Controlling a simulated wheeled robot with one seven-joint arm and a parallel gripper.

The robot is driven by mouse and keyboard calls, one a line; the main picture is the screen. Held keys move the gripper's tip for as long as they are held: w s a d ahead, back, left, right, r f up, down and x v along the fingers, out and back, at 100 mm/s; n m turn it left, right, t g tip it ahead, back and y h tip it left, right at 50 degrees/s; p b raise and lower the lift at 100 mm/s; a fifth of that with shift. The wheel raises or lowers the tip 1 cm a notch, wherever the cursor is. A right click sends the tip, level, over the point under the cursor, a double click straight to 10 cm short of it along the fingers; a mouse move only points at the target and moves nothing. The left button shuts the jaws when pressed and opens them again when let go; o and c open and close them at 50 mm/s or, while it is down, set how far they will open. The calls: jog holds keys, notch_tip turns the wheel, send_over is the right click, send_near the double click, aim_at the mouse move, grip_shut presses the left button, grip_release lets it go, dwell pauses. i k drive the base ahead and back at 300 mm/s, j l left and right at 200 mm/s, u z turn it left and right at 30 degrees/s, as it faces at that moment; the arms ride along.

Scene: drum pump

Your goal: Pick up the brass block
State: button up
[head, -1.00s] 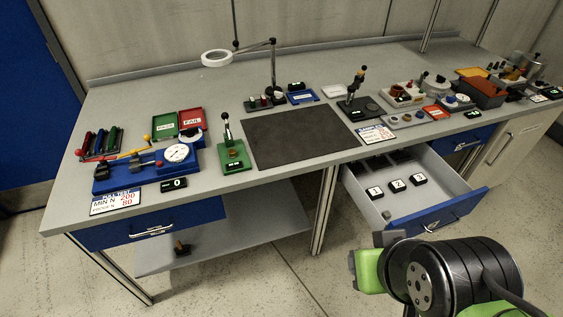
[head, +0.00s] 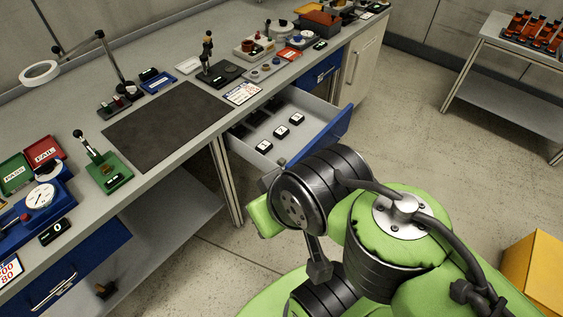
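I cannot pick out a brass block for certain in the head view. A small dark brown object with a knob (head: 105,288) sits on the lower shelf under the bench at the lower left; its material is too dim to tell. The open drawer (head: 262,147) holds several black blocks, with white number labels on the front ones (head: 281,132). My green and black arm fills the lower middle and right, in front of the drawer. My gripper's fingers do not show.
The bench carries a dark mat (head: 165,125), a green press stand (head: 108,172), a blue gauge fixture (head: 40,200) and a ring lamp (head: 40,73). A rack trolley (head: 515,75) stands at the upper right and a yellow box (head: 535,270) at the lower right. Open floor lies between.

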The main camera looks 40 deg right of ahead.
aim_at(107, 168)
jog(key=i+u, duration=0.35)
jog(key=i+l+u, duration=0.1)
jog(key=i+u, duration=0.25)
jog(key=i+l+u, duration=0.2)
jog(key=i+u, duration=0.2)
